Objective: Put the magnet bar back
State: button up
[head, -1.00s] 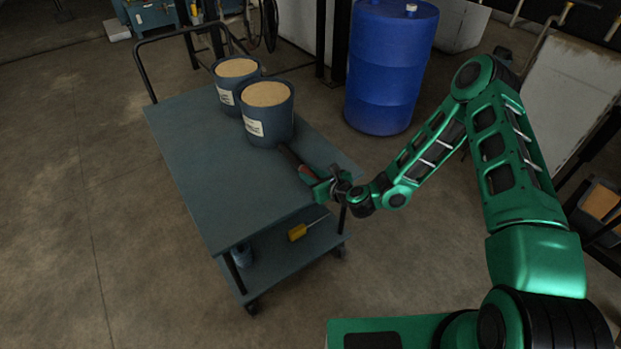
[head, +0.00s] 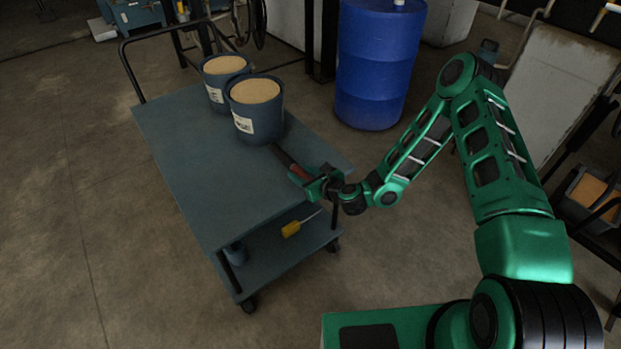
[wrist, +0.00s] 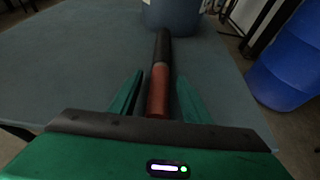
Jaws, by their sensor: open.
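The magnet bar, a dark rod (head: 282,157) with a red grip (head: 298,171), lies on the top deck of a blue-grey cart (head: 200,160). Its dark end points at the nearer tan-filled bucket (head: 257,125). In the wrist view the red grip (wrist: 158,95) points toward me, and the dark rod (wrist: 162,48) runs away to the bucket's foot. My gripper (head: 314,179) is at the cart's right edge, over the red end. In the wrist view my gripper (wrist: 158,88) is open, with one finger on each side of the red grip and gaps visible.
A second tan-filled bucket (head: 214,88) stands behind the first. A yellow-handled tool (head: 291,229) lies on the cart's lower shelf. A blue drum (head: 375,75) stands beyond the cart's right side. The deck's near left part is bare.

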jog(key=v, duration=1.1)
jog(key=shift+s+d+r, duration=0.15)
jog(key=shift+s+d, duration=0.05)
jog(key=shift+d, duration=0.05)
jog(key=s+r+n+g+y, duration=0.2)
jog(key=s+r+n+g, duration=0.25)
jog(key=n, duration=0.95)
jog(key=s+d+r+n+g+h, duration=0.25)
jog(key=s+d+r, duration=0.35)
jog(key=d, duration=0.4)
jog(key=s+d+r+n+g+h, duration=0.1)
jog(key=s+d+r+n+h, duration=0.4)
jog(key=d, duration=0.5)
jog(key=s+d+r+n+g+h, duration=0.2)
jog(key=s+d+r, duration=0.45)
jog(key=d, duration=0.35)
jog(key=s+d+r, duration=0.1)
jog(key=s+r, duration=0.2)
jog(key=s, duration=0.2)
jog(key=s+d+r+g, duration=0.1)
jog(key=s+d+r, duration=0.1)
jog(key=s, duration=0.4)
jog(key=shift+s+r+m, duration=0.35)
jog(key=shift+r, duration=0.15)
